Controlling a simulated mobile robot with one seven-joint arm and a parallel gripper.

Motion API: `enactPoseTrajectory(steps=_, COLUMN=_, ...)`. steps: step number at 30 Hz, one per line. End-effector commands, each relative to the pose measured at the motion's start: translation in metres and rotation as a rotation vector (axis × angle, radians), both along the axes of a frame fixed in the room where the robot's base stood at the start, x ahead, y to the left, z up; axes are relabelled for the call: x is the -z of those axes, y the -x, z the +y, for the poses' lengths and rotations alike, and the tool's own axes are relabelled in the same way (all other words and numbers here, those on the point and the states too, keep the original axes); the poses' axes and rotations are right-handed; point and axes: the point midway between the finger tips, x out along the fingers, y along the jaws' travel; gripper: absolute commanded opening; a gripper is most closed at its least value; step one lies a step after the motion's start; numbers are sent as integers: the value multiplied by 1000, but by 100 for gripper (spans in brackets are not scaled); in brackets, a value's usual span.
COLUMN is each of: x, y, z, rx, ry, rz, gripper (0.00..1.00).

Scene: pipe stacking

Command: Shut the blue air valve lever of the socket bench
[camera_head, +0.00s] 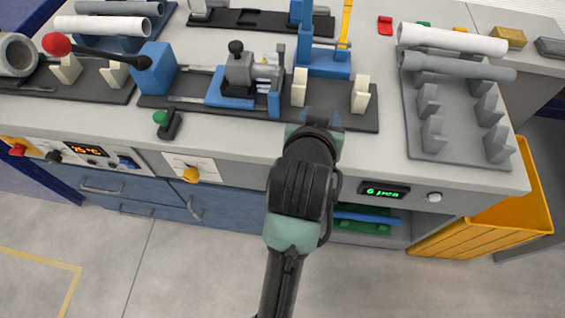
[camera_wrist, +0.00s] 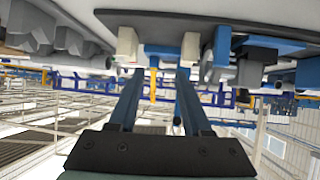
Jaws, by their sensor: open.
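A small blue handle (camera_head: 127,162) sits on the left front panel of the bench (camera_head: 230,140), right of the orange display. It looks like the air valve lever, but it is too small to tell its position, and I cannot make it out in the wrist view. My gripper (camera_head: 314,122) is at the bench's front edge, well right of this handle and apart from it. In the wrist view my gripper (camera_wrist: 158,78) shows two spread fingers with nothing held between them. That view is upside down, and a blue block (camera_wrist: 163,53) and yellow handle (camera_wrist: 153,85) show beyond the fingers.
A yellow knob (camera_head: 190,175) stands out on the front between my arm and the blue handle. A green-tipped lever (camera_head: 161,118) stands at the top edge. Cream V-supports (camera_head: 360,92) and a blue clamp (camera_head: 274,98) stand near my gripper. Floor in front is clear.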

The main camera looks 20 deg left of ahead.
Motion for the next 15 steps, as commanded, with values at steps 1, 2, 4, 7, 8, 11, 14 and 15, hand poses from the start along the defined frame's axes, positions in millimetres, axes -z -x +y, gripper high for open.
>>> enactPoseTrajectory(steps=1, x=1, y=16, z=6, rx=-14, ry=17, rz=99, gripper=49)
enactPoseTrajectory(steps=2, x=9, y=26, z=8, rx=-21, ry=26, rz=151, gripper=49)
enactPoseTrajectory(steps=4, x=28, y=50, z=13, rx=-37, ry=47, rz=269, gripper=49)
enactPoseTrajectory(steps=7, x=50, y=84, z=17, rx=-56, ry=76, rz=412, gripper=49)
enactPoseTrajectory(steps=8, x=55, y=94, z=18, rx=-61, ry=83, rz=448, gripper=49)
enactPoseTrajectory(steps=11, x=68, y=119, z=20, rx=-74, ry=103, rz=541, gripper=49)
enactPoseTrajectory(steps=14, x=76, y=136, z=21, rx=-83, ry=116, rz=597, gripper=49)
enactPoseTrajectory(steps=15, x=79, y=139, z=21, rx=-84, ry=119, rz=610, gripper=49)
